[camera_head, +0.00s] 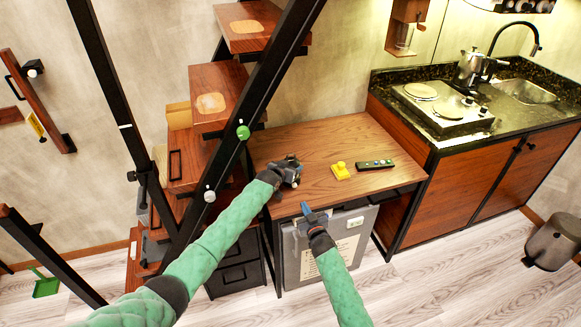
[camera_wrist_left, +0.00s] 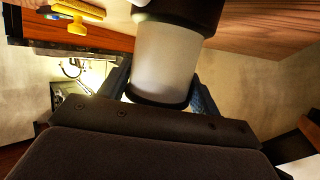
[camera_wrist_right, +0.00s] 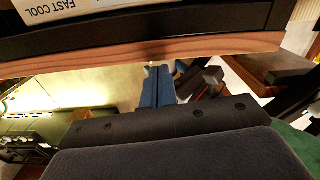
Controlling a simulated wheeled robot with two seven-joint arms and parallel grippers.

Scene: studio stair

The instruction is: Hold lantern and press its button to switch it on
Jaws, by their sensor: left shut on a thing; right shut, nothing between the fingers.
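The lantern (camera_wrist_left: 165,58) fills the middle of the left wrist view, with a pale frosted cylinder between black ends. My left gripper (camera_wrist_left: 160,92) is shut around it, one finger on each side. In the head view the left gripper (camera_head: 291,168) is over the front left part of the wooden table, and the lantern is mostly hidden by it. I cannot make out the lantern's button. The frosted part shows no clear glow. My right gripper (camera_head: 307,210) is shut and empty, in front of and below the table's front edge, apart from the lantern. Its blue fingers (camera_wrist_right: 158,86) meet in the right wrist view.
On the wooden table (camera_head: 330,135) lie a yellow object (camera_head: 341,171) and a dark remote-like thing (camera_head: 374,164). A small fridge (camera_head: 340,250) with a label stands under the table. Stairs with a black metal rail (camera_head: 262,95) stand close on the left; a kitchen counter (camera_head: 455,130) adjoins right.

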